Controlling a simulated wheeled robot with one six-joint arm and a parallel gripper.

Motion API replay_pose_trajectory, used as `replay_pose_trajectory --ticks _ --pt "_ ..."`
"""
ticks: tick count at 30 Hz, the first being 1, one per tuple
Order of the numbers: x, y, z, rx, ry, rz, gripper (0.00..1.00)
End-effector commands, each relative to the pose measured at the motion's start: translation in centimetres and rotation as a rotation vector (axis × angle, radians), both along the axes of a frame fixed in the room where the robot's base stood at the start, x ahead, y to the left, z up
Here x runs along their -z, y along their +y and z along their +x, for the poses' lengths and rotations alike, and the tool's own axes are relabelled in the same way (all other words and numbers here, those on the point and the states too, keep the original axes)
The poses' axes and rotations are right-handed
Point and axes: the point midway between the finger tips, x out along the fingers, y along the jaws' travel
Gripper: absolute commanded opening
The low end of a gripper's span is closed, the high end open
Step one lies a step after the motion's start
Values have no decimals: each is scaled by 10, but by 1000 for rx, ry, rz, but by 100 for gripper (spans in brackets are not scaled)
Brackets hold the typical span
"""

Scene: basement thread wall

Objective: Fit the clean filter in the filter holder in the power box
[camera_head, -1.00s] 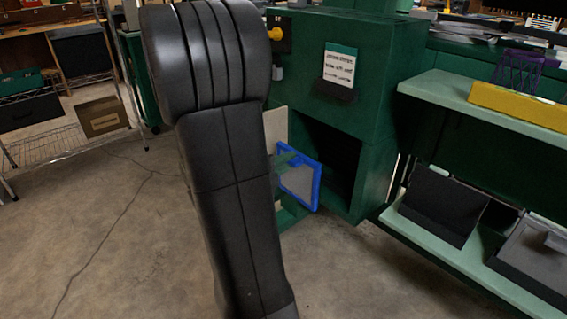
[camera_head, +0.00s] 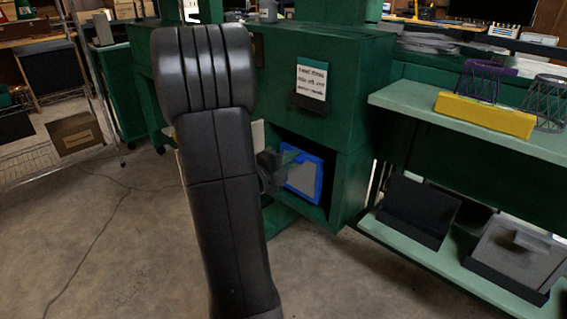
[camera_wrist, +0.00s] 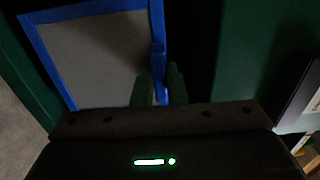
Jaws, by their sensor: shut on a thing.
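The clean filter (camera_head: 302,178) is a grey panel with a bright blue frame. My gripper (camera_head: 283,160) is shut on the filter's edge and holds it upright, slightly tilted, at the mouth of the green power box (camera_head: 343,120). In the wrist view the filter (camera_wrist: 95,60) fills the upper left, and the green fingers of my gripper (camera_wrist: 160,88) close on its blue right edge. The dark opening (camera_head: 290,143) of the box shows around the filter. The filter holder inside is hidden or too dark to make out.
A pale open door (camera_head: 258,134) stands left of the opening, partly behind my arm. A shelf unit (camera_head: 480,130) at right carries a yellow block (camera_head: 485,115) and dark trays below. A notice (camera_head: 312,78) is on the box front.

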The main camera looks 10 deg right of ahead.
Motion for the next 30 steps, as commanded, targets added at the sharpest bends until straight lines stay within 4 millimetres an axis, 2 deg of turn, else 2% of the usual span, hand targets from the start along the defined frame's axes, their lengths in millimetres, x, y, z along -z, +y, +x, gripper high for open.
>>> replay_pose_trajectory --ticks 15,17,21,30 --pt "-1 -42 32 3 -1 0 0" --pt "11 -41 31 1 -1 0 0" --pt "21 -40 31 1 -1 0 0" --pt "28 -40 31 1 -1 0 0"
